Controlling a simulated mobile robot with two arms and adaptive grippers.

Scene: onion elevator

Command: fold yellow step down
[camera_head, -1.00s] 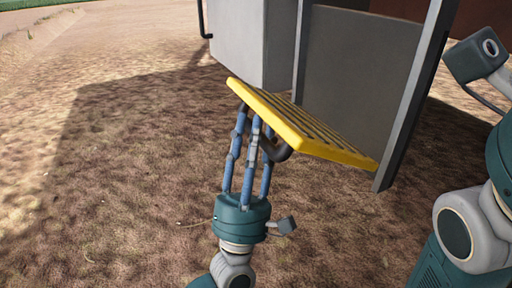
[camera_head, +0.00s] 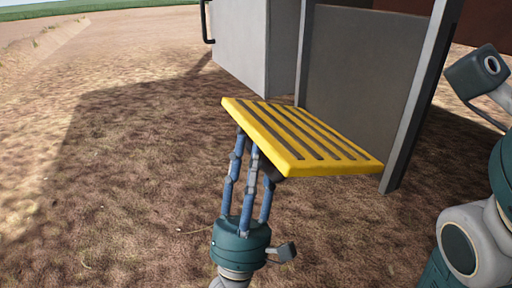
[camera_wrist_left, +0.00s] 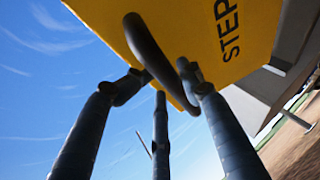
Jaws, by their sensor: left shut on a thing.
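The yellow step (camera_head: 318,147) with dark slots juts out from the grey machine, its slotted top facing up and looking near level. In the left wrist view I see its yellow underside (camera_wrist_left: 205,25) with the word STEP and a dark curved handle (camera_wrist_left: 147,48). My left gripper (camera_head: 254,155) is below the step's near left edge, its blue fingers pointing up. In the left wrist view the fingers (camera_wrist_left: 163,85) close around the handle, and the gripper is shut on it. The fingertips are partly hidden under the step in the head view. My right gripper is out of view.
A grey post (camera_head: 415,100) stands at the step's right end, with a grey panel (camera_head: 355,70) behind it. A grey box (camera_head: 240,45) with a dark handle (camera_head: 206,20) is at the back. Brown open ground (camera_head: 110,180) lies to the left.

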